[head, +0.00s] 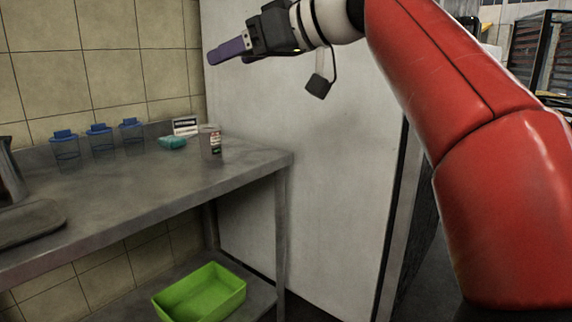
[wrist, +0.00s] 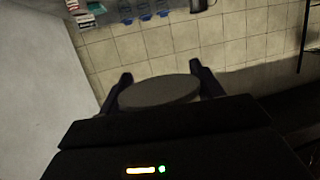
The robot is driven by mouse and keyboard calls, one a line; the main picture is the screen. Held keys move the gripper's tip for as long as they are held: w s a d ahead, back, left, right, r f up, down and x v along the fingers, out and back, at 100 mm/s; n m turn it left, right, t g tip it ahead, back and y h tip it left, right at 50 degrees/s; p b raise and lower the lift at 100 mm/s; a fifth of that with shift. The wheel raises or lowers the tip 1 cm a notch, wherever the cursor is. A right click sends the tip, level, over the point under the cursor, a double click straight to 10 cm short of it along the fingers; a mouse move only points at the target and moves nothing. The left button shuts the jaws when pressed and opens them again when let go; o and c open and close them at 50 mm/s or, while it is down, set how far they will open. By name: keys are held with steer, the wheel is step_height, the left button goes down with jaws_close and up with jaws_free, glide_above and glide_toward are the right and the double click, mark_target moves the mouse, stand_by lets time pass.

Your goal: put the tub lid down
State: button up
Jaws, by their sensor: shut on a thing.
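The tub lid (wrist: 158,92) is a round, flat, grey-brown disc in the wrist view. It sits between the two dark fingers of my gripper (wrist: 161,74), which are shut on it. In the head view my gripper (head: 224,52) is high up in front of the pale panel, pointing left, with a purple finger showing. I cannot make out the lid there. The gripper is well above the steel table (head: 130,190), near its right end in the picture. A clear tub-like cup (head: 210,143) with a label stands on the table below; I cannot tell whether the lid belongs to it.
Several clear containers with blue tops (head: 99,140) stand along the tiled wall. A teal item (head: 172,142) and a small white box (head: 185,125) are near the cup. A dark tray (head: 30,224) lies at left. A green crate (head: 203,293) is below. The table's middle is clear.

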steer(key=shift+w+d+f, duration=0.1)
steer(key=shift+w+f, duration=0.2)
steer(key=shift+w, duration=0.1)
steer(key=w+d+f+m+t+h, duration=0.25)
steer(key=w+f, duration=0.35)
steer(key=f, duration=0.3)
steer(key=w+d+f+m+t+h, duration=0.2)
steer(key=w+f+m+h, duration=0.1)
steer(key=w+f, duration=0.5)
steer(key=w+d+f+m+t+h, duration=0.3)
steer(key=w+f, duration=0.2)
steer(key=f, duration=0.4)
steer(key=s+d+f+m+h, duration=0.1)
steer(key=d+f+m+h, duration=0.25)
steer(key=f, duration=0.75)
steer(key=s+d+f+m+h, duration=0.1)
steer(key=d+f+m+h, duration=0.3)
steer(key=f, duration=0.6)
steer(key=s+d+f+h, duration=0.1)
steer(key=s+d+f, duration=0.5)
steer(key=s+f, duration=0.3)
steer(key=shift+s+d+f, duration=0.15)
steer(key=shift+s+d, duration=0.25)
steer(key=shift+s, duration=0.35)
